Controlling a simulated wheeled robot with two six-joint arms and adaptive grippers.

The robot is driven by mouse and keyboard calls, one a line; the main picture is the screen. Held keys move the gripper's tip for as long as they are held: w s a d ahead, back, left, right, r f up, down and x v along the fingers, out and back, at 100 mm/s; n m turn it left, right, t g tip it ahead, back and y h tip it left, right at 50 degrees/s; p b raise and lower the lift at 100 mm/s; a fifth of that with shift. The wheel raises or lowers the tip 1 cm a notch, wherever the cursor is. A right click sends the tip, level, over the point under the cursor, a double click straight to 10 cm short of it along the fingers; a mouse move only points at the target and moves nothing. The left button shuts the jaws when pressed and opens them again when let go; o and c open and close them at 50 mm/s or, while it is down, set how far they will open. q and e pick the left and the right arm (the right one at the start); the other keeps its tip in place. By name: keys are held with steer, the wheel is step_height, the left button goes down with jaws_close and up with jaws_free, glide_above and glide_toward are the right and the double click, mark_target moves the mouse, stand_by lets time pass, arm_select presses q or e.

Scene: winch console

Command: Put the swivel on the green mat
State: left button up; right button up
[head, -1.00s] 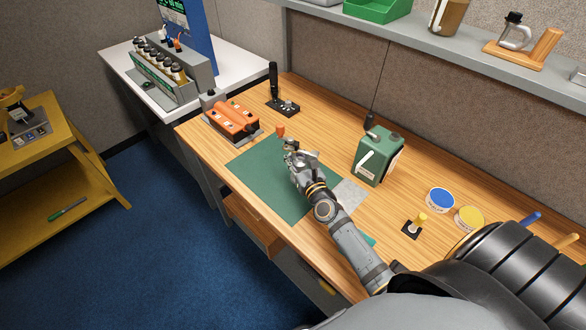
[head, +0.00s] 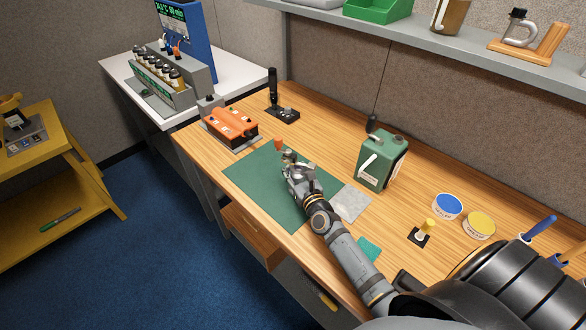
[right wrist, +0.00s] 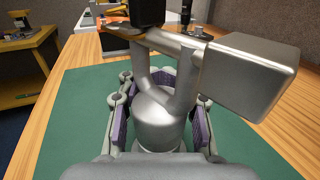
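The swivel (right wrist: 160,115) is a silver metal piece with a round body, a forked neck and a block-shaped end. My right gripper (right wrist: 157,120) has its purple-padded fingers on both sides of the round body and looks shut on it. In the head view the right gripper (head: 290,165) is low over the far part of the green mat (head: 254,180), with the small swivel (head: 288,157) at its fingertips. Whether the swivel's underside touches the mat is hidden. My left gripper is not in view.
An orange control box (head: 231,124) and a black joystick (head: 282,105) stand beyond the mat. A green can (head: 382,162) stands to the right, near a grey plate (head: 350,203). Blue and yellow tins (head: 448,206) lie farther right. The near left mat is clear.

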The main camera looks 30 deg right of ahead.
mark_target(300, 180)
steer(key=o, duration=0.5)
steer(key=shift+o, duration=0.2)
steer(key=shift+r, duration=0.1)
steer(key=shift+s, duration=0.2)
steer(key=s, duration=0.3)
steer(key=s+b, duration=0.1)
steer(key=s, duration=0.6)
steer(key=shift+s+a+b, duration=0.3)
steer(key=shift+s, duration=0.5)
